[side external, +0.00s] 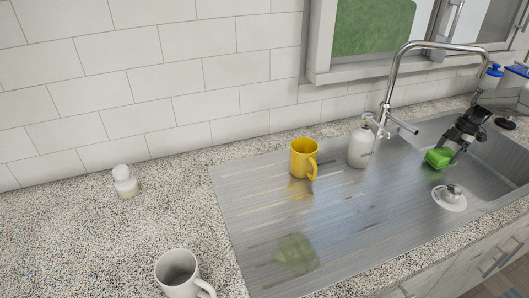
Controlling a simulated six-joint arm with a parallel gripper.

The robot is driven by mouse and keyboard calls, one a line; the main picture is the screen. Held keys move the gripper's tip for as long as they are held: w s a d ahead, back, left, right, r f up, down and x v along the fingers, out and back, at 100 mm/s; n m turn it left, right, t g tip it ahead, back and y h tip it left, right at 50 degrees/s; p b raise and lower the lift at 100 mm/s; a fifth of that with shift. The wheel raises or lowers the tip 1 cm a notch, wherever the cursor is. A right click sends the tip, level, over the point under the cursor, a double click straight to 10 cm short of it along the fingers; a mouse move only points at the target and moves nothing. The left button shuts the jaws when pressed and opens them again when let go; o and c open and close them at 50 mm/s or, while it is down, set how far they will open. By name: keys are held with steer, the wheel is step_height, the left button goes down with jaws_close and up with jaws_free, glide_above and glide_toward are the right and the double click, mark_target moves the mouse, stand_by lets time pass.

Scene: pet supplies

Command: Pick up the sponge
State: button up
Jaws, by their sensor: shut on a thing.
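The green sponge (438,158) is in the sink basin area at the right of the side external view. My gripper (447,151), black, comes down from the upper right and is shut on the sponge. The fingers partly cover its right side. The view is too small to tell whether the sponge touches the basin floor.
The chrome faucet (394,75) arches close to my arm, left of it. A drain piece (450,195) sits below the sponge in the basin. A white soap bottle (361,147) and yellow mug (304,157) stand on the steel drainboard (240,200). A white mug (178,277) is on the counter.

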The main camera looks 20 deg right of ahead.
steer(key=shift+s+d, duration=0.2)
steer(key=shift+d, duration=2.65)
